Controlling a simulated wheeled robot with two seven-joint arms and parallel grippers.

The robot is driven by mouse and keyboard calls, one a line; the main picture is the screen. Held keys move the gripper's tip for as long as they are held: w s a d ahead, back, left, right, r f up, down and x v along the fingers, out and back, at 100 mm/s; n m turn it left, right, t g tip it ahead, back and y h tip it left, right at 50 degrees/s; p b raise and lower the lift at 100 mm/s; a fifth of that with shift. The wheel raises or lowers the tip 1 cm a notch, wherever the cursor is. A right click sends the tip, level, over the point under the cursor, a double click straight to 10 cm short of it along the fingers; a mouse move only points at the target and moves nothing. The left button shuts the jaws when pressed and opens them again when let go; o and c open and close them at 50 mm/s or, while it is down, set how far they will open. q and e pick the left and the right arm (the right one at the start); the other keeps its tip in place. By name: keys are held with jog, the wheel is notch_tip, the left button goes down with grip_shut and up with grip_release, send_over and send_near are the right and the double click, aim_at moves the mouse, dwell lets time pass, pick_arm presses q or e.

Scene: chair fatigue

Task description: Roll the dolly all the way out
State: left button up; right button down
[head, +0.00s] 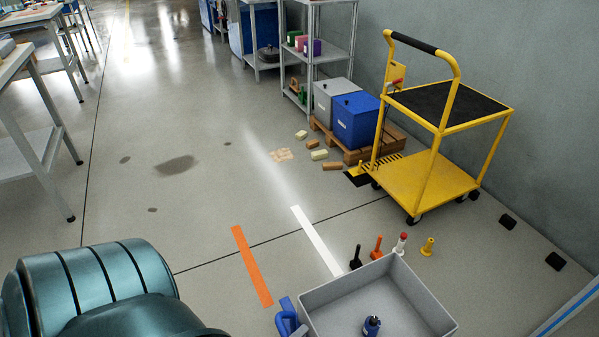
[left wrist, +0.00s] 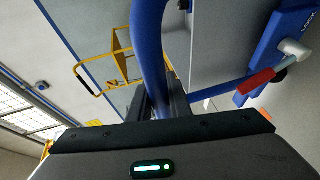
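A yellow two-deck trolley (head: 425,180) on black casters, the only thing here that looks like a dolly, stands by the wall at the right in the head view. A yellow wedge (head: 372,169) lies at its left side. Its yellow frame also shows tilted in the left wrist view (left wrist: 122,62). My left gripper (left wrist: 161,88) has its dark fingers on either side of a blue bar (left wrist: 149,40), apparently closed on it. What the bar belongs to is not clear. The left gripper is hidden in the head view, and my right gripper is in neither view.
A grey tray (head: 325,310) with a blue object (head: 372,326) inside is near, bottom centre. Several small coloured pieces stand behind it. Blocks and a pallet (head: 398,139) lie left of the trolley. A red-handled lever (left wrist: 256,82) is right of the bar. Open floor lies left.

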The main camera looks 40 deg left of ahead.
pick_arm(q)
jog(key=o, duration=0.4)
jog(key=shift+s+f, duration=0.1)
jog(key=shift+s, duration=0.25)
jog(key=shift+c, duration=0.2)
jog(key=shift+a, duration=0.1)
jog(key=s+d+r, duration=0.1)
jog(key=s+r, duration=0.2)
jog(key=s, duration=1.4)
jog(key=shift+r, duration=0.15)
